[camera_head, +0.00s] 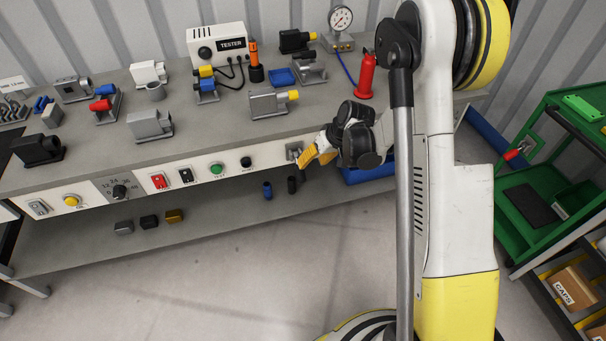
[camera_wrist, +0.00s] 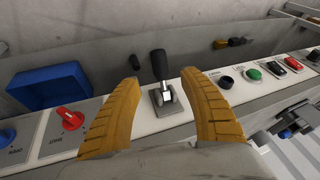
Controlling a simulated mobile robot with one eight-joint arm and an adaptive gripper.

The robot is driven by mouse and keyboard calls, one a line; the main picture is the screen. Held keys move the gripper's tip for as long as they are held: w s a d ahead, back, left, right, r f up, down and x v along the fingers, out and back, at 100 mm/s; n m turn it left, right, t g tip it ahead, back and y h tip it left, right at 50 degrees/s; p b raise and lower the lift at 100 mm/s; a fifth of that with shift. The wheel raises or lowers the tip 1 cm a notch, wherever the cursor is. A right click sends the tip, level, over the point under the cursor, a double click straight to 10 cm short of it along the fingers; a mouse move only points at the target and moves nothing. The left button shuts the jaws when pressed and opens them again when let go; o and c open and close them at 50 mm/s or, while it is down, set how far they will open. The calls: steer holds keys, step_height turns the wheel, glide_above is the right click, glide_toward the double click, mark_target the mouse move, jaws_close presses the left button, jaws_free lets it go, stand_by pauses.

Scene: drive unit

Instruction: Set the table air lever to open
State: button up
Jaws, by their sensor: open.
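A lever with a black handle (camera_wrist: 159,66) stands on a square metal base (camera_wrist: 167,101) on the white front panel. In the wrist view it lies between the two yellow fingers of my gripper (camera_wrist: 162,79), apart from both. In the wrist view a red knob (camera_wrist: 68,115) is left of my gripper, with SHUT and OPEN lettering nearby. I cannot tell which control is the table air lever.
Buttons and switches, including a green button (camera_head: 216,169) and a red switch (camera_head: 159,181), line the panel. A blue bin (camera_wrist: 47,85) is near the red knob. A green cart (camera_head: 545,150) is at right.

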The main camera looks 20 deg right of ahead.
mark_target(302, 173)
steer(key=b+x, duration=0.4)
steer(key=x, duration=0.7)
steer(key=shift+f, duration=0.2)
steer(key=shift+c, duration=0.6)
jaws_close()
